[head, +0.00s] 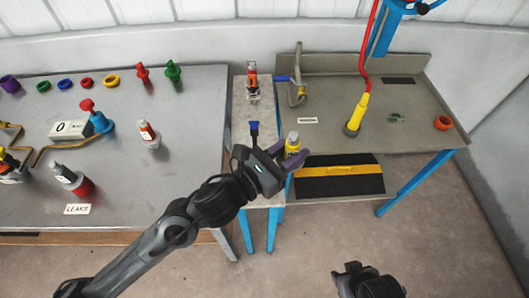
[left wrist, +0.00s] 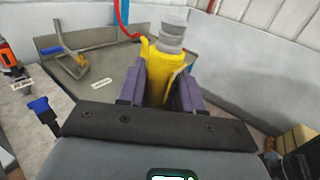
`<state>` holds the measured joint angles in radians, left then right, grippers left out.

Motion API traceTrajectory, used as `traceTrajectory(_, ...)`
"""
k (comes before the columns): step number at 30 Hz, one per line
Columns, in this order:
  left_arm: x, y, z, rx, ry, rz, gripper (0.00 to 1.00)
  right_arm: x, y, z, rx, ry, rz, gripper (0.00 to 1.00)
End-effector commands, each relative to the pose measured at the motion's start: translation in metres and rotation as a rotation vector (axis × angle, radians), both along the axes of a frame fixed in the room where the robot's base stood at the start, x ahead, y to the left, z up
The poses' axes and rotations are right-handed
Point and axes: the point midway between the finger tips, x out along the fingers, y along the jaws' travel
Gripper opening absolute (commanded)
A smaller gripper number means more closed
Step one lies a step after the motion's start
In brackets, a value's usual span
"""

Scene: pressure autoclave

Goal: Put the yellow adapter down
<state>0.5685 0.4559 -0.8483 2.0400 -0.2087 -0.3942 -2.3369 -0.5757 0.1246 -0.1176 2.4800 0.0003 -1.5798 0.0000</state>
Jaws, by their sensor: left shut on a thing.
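The yellow adapter (head: 292,143) is a yellow body with a grey cylindrical top. My left gripper (head: 288,158) is shut on it and holds it upright, near the front left corner of the right-hand metal table. In the left wrist view, the yellow adapter (left wrist: 160,72) stands between the two purple fingers of the left gripper (left wrist: 160,85), which hide its lower sides. I cannot tell whether its bottom touches anything. My right gripper (head: 352,272) shows only in part at the bottom of the head view; its fingers are not clear.
A narrow bench (head: 240,115) holds an orange-and-black item (head: 252,80). The left table (head: 195,185) has bottles, rings and valves.

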Motion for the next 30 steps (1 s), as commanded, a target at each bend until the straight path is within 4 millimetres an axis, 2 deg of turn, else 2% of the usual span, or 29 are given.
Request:
traceTrajectory(12, 0.058, 0.048, -0.044, 0.002, 0.002, 0.003, 0.00, -0.004, 0.005, -0.016, 0.015, 0.011, -0.003, 0.43)
traceTrajectory(18, 0.080, 0.067, -0.060, 0.001, 0.000, 0.002, 0.00, -0.002, 0.003, -0.020, 0.010, 0.007, -0.003, 0.43)
traceTrajectory(26, 0.087, 0.073, -0.068, -0.001, -0.001, 0.000, 0.00, -0.002, 0.001, -0.022, 0.000, 0.006, 0.003, 0.43)
traceTrajectory(30, 0.087, 0.073, -0.082, 0.000, 0.002, 0.000, 0.00, -0.002, 0.000, -0.026, -0.002, 0.005, 0.005, 0.43)
